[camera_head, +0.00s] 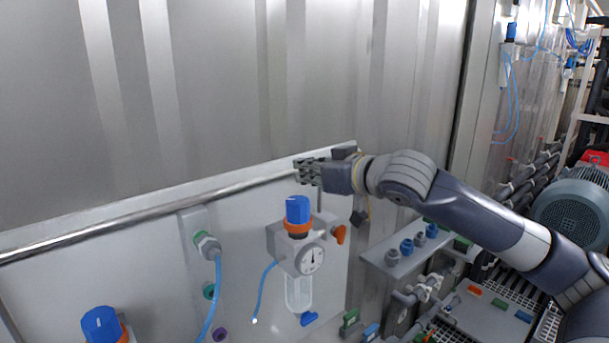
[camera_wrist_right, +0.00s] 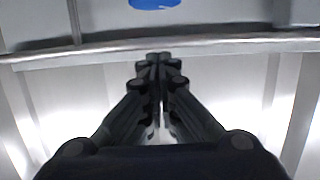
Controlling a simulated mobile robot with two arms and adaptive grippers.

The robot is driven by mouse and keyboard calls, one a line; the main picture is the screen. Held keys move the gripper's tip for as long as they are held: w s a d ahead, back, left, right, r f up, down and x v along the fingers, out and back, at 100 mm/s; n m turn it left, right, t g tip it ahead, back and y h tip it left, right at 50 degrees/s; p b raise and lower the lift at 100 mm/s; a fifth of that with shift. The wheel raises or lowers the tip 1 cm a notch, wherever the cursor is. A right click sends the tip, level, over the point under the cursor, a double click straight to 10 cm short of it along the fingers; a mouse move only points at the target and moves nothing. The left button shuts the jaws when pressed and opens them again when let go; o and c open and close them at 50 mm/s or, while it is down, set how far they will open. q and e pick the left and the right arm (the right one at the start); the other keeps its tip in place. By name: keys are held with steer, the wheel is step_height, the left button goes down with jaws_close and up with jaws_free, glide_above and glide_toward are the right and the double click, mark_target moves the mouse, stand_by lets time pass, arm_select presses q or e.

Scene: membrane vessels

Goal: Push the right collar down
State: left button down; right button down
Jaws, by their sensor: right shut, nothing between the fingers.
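The right collar (camera_head: 298,226) is an orange ring under a blue knob (camera_head: 298,208), on top of a grey regulator with a round gauge (camera_head: 310,259). A blue knob top also shows at the upper edge of the wrist view (camera_wrist_right: 155,3); the collar is not visible there. My right gripper (camera_head: 304,171) is above the knob, apart from it, with its fingers pointing left. Its fingers are closed together and empty in the wrist view (camera_wrist_right: 160,62). A second blue knob (camera_head: 100,324) with an orange part stands at the lower left. My left gripper is not in view.
A metal rail (camera_head: 150,215) runs along the white panel (camera_head: 110,252) behind the regulator.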

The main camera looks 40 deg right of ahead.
mark_target(304, 203)
steer(key=f, duration=0.1)
steer(key=f+b, duration=0.1)
steer(key=f, duration=0.1)
steer(key=shift+w, duration=0.3)
steer(key=shift+s+f, duration=0.15)
steer(key=shift+f, duration=0.25)
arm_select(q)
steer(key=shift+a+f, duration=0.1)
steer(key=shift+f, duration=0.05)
arm_select(e)
steer(key=shift+f, duration=0.15)
